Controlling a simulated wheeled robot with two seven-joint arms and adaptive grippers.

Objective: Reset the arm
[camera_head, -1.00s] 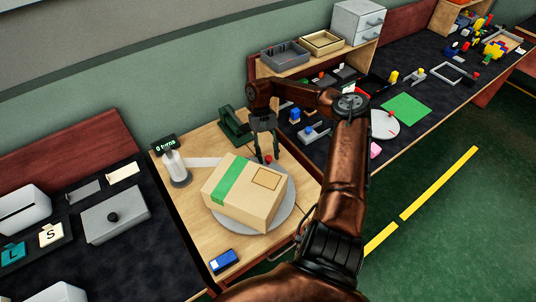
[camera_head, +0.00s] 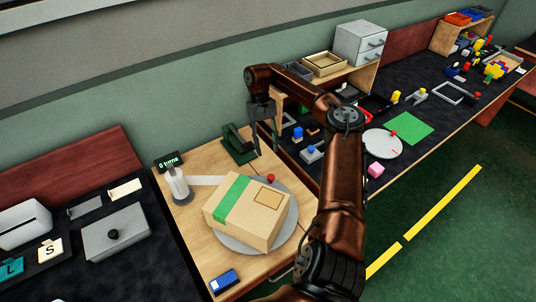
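My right arm comes in from the bottom right and bends back to the left. My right gripper (camera_head: 266,143) hangs pointing down beyond the far edge of the round grey turntable (camera_head: 287,236). Its fingers look apart, with nothing between them. A cardboard box (camera_head: 247,211) with a green tape strip lies on the turntable, in front of the gripper and apart from it. A red knob (camera_head: 270,178) shows on the turntable's far rim, below the gripper. My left gripper is not in view.
A green stand (camera_head: 238,146) is close left of the gripper. A grey post (camera_head: 178,184) with a "0 turns" display (camera_head: 168,161) stands left of the box. A blue device (camera_head: 223,281) lies in front. The dark bench at right holds several parts.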

